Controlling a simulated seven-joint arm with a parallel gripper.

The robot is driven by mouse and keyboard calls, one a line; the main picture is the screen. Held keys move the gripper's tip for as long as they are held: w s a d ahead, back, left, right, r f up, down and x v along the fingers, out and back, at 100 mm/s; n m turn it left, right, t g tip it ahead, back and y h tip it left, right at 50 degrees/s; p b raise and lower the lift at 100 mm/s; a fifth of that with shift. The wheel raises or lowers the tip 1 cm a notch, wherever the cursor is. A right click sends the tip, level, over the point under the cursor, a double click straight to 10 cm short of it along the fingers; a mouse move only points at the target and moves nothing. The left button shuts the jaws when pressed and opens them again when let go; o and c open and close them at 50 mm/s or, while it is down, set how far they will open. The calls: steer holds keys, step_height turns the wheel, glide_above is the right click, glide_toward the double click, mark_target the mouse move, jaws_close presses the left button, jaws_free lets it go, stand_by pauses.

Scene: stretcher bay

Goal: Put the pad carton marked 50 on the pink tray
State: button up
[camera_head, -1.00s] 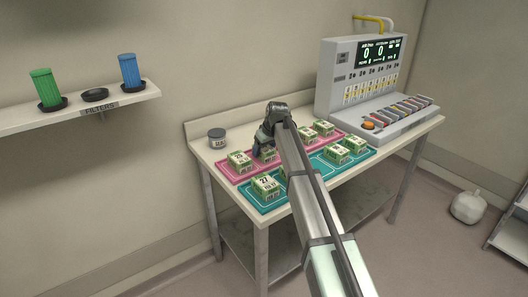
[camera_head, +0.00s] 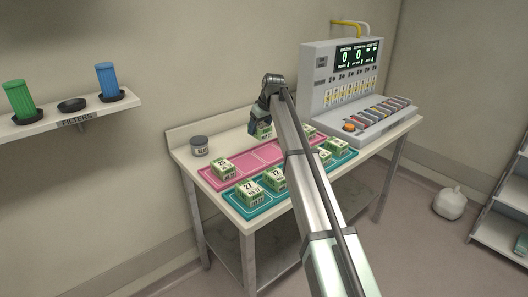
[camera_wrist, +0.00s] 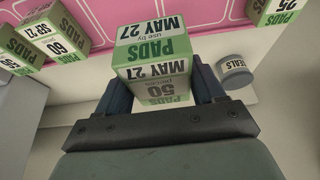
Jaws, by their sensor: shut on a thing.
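My gripper (camera_wrist: 160,92) is shut on the pad carton marked 50 (camera_wrist: 162,86), a green and white box whose visible face also reads MAY 27. In the head view this carton (camera_head: 264,131) hangs under my gripper (camera_head: 259,126), partly hidden, and looks raised near the back edge of the pink tray (camera_head: 245,163). The pink tray holds the carton marked 25 (camera_head: 222,168) at its left end. Its middle is bare. A carton (camera_head: 308,131) stands toward its right end, partly behind my arm. The wrist view shows a carton marked 60 (camera_wrist: 60,34) at left.
A teal tray (camera_head: 272,205) lies in front with several cartons, including ones marked 27 (camera_head: 249,191) and 22 (camera_head: 275,179). A grey jar (camera_head: 199,146) stands left of the pink tray. A machine with a display (camera_head: 340,80) stands at the table's right.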

steer(key=w+d, duration=0.3)
steer(key=shift+w+d+f, duration=0.1)
steer(key=shift+d+f, duration=0.05)
steer(key=shift+f, duration=2.35)
steer(key=shift+w+d+f, duration=0.1)
steer(key=shift+f, duration=2.35)
steer(key=shift+f, duration=0.1)
steer(key=o, duration=1.2)
steer(key=v, duration=1.2)
